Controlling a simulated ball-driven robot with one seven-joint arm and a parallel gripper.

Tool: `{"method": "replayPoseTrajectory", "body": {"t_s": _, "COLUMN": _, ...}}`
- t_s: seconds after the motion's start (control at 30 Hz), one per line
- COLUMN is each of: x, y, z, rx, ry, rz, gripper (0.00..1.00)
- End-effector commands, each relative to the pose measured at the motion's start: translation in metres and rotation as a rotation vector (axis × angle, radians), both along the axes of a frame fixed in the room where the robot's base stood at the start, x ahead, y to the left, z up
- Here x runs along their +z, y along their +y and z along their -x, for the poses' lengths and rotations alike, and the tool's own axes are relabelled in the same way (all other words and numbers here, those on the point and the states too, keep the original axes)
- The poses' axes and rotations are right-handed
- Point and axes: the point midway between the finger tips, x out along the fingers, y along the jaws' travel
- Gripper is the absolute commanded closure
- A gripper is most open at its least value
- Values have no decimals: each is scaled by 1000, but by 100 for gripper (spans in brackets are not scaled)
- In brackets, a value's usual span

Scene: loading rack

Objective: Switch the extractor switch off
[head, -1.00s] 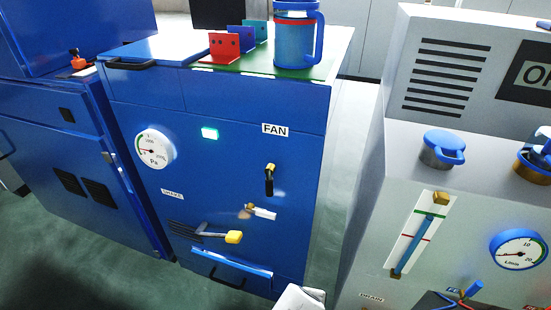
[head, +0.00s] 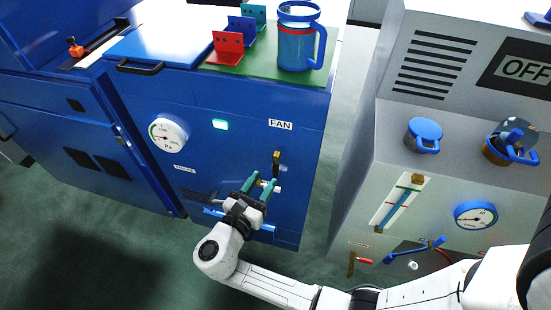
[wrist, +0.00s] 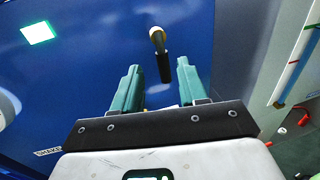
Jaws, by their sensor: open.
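A small switch lever with a brass pivot and a dark grip (head: 276,160) is on the front of the blue cabinet (head: 240,145), under a white FAN label (head: 280,125). In the wrist view the lever (wrist: 161,55) hangs downward, slightly tilted. My gripper (head: 263,180) is in front of the cabinet, just below and left of the lever in the head view. Its green fingers are open, and in the wrist view (wrist: 158,66) the lever's lower end appears between their tips. I cannot tell whether they touch it. No label reading "extractor" is visible.
A lit green lamp (head: 220,124) and a round gauge (head: 168,134) are left of the lever. A blue handle bar (head: 262,227) lies below. A blue jug (head: 297,45) stands on top. A grey machine (head: 390,110) with an OFF sign (head: 526,69) stands right, across a gap.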

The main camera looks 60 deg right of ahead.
Motion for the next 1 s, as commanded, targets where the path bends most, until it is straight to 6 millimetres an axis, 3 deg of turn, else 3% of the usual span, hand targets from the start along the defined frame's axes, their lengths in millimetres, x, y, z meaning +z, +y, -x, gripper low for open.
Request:
{"method": "replayPoseTrajectory", "body": {"t_s": 0.2, "x": 1, "y": -42, "z": -5, "rx": -6, "ry": 0, "rz": -1, "gripper": 57}}
{"method": "replayPoseTrajectory", "body": {"t_s": 0.4, "x": 1, "y": -69, "z": -10, "rx": -4, "ry": -1, "rz": 0, "gripper": 57}}
{"method": "replayPoseTrajectory", "body": {"t_s": 0.87, "x": 0, "y": -79, "z": -12, "rx": -2, "ry": -2, "rz": -2, "gripper": 57}}
{"method": "replayPoseTrajectory", "body": {"t_s": 1.0, "x": 0, "y": -79, "z": -12, "rx": -2, "ry": -2, "rz": -2, "gripper": 71}}
